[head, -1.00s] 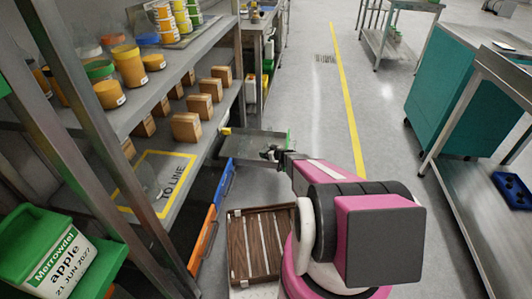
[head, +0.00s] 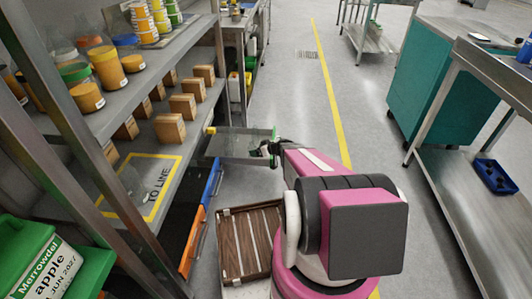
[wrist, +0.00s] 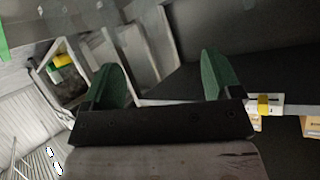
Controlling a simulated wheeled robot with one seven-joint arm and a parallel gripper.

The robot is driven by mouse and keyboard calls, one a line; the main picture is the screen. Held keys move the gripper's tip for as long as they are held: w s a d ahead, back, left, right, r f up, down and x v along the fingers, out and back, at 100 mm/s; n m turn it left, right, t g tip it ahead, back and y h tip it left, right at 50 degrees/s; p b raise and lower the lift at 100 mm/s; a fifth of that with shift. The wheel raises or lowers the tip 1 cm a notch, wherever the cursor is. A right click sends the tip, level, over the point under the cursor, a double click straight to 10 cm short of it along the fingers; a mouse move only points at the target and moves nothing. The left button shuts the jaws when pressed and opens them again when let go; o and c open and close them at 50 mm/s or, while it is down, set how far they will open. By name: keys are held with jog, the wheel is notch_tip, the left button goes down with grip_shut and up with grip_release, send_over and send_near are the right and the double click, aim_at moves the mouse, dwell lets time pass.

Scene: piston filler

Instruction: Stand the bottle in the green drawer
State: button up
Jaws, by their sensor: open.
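The green drawer (head: 274,133) seems to be the one standing pulled out from the shelf unit, a grey tray with a green front edge at its right end. My gripper (head: 268,152) is beside that green front and overlaps it in the head view; I cannot tell whether they touch. In the wrist view my gripper (wrist: 165,85) has its two green fingers wide apart, with nothing visible between them. Several bottles and jars stand on the shelf, among them a yellow jar (head: 109,69); I cannot tell which is the task's bottle.
A blue drawer front (head: 213,182) and an orange one (head: 193,242) sit nearer along the shelf. A brown slatted crate (head: 245,243) is on the floor beside my base. Cardboard boxes (head: 170,128) line the lower shelf. A teal cabinet (head: 437,85) stands right, across an open aisle.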

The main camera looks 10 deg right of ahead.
jog(key=s+a+r+m+g+h, duration=0.1)
jog(key=s+a+r+g+h, duration=0.15)
jog(key=s+r, duration=0.4)
jog(key=s+a+r+m+g+h, duration=0.1)
jog(key=s+a+r+g, duration=0.1)
jog(key=s+r+g, duration=0.4)
jog(key=s+d+r+m+h, duration=0.3)
jog(key=s+r+m+h, duration=0.2)
jog(key=s, duration=0.5)
jog(key=shift+d+r, duration=0.35)
jog(key=shift+r, duration=0.3)
jog(key=shift+d, duration=0.1)
